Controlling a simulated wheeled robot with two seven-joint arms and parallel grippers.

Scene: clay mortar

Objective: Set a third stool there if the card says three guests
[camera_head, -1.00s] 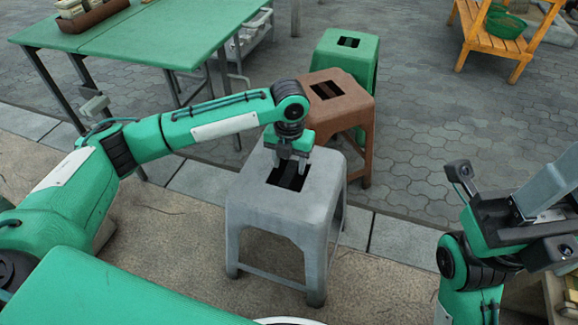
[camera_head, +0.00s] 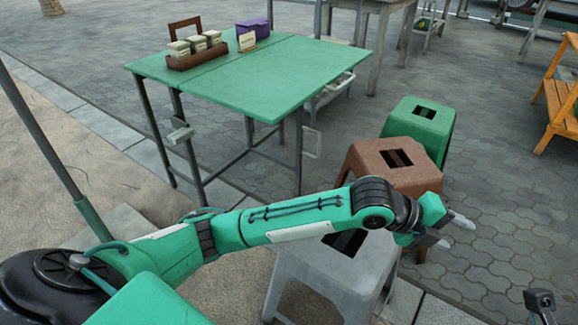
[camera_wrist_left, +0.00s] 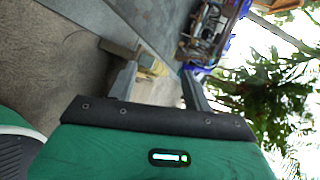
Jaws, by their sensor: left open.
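The card (camera_head: 247,41) stands on the green table (camera_head: 300,80) in front of a purple box; its writing is too small to read. Three stools stand in a slanting row right of the table: a green stool (camera_head: 405,127) farthest, a brown stool (camera_head: 365,163) in the middle, and a grey stool (camera_head: 310,272) nearest. My left arm crosses in front of the grey stool and hides part of its top. My left gripper (camera_head: 453,232) is open and empty, right of the grey stool. Its fingers also show in the left wrist view (camera_wrist_left: 155,72), with nothing between them.
A brown caddy (camera_head: 195,57) with several jars and the purple box (camera_head: 252,29) are on the table. A yellow wooden rack (camera_head: 553,95) stands at the right edge. Paving right of the stools is clear. Part of my right arm shows at bottom right.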

